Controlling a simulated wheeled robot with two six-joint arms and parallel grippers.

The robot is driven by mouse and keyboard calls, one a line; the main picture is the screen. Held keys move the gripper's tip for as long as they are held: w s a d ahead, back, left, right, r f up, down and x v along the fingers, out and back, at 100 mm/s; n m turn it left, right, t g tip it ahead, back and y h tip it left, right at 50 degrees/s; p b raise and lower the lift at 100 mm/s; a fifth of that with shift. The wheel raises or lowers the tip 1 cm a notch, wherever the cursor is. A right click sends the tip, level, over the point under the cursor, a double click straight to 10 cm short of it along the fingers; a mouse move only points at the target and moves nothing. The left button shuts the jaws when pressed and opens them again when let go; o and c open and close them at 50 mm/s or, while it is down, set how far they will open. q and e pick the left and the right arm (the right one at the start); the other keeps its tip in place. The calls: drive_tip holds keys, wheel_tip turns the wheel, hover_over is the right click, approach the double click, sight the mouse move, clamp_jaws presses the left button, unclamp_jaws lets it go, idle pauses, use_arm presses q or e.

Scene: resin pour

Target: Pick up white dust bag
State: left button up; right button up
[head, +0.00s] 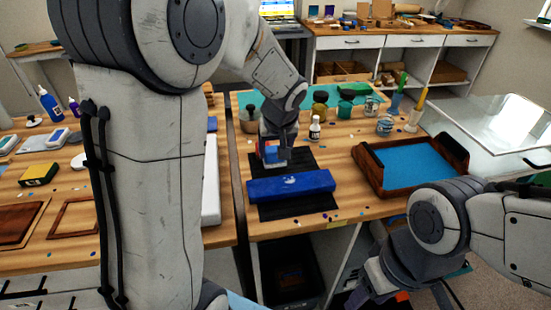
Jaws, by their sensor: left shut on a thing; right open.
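My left gripper (274,154) points down over the far part of a black mat (290,211) on the middle table. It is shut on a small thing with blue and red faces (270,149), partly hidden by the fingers. I cannot make out a white dust bag for certain. A long white item (211,180) lies at the right edge of the left table, partly hidden by my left arm; I cannot tell what it is. My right gripper (372,291) is open at the bottom right, low in front of the table and apart from everything on it.
A long blue case (290,186) with a white mark lies across the mat, just in front of my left gripper. A wooden tray (375,178) with a blue floor is at right. Jars and cups stand at the back.

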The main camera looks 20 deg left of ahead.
sight(275, 161)
use_arm(q)
drive_tip(key=shift+f, duration=1.5)
drive_tip(key=shift+f+b, duration=0.2)
drive_tip(key=shift+b, duration=0.15)
drive_tip(key=o, duration=1.4)
drive_tip(key=shift+r, duration=0.1)
drive_tip(key=shift+c, duration=0.2)
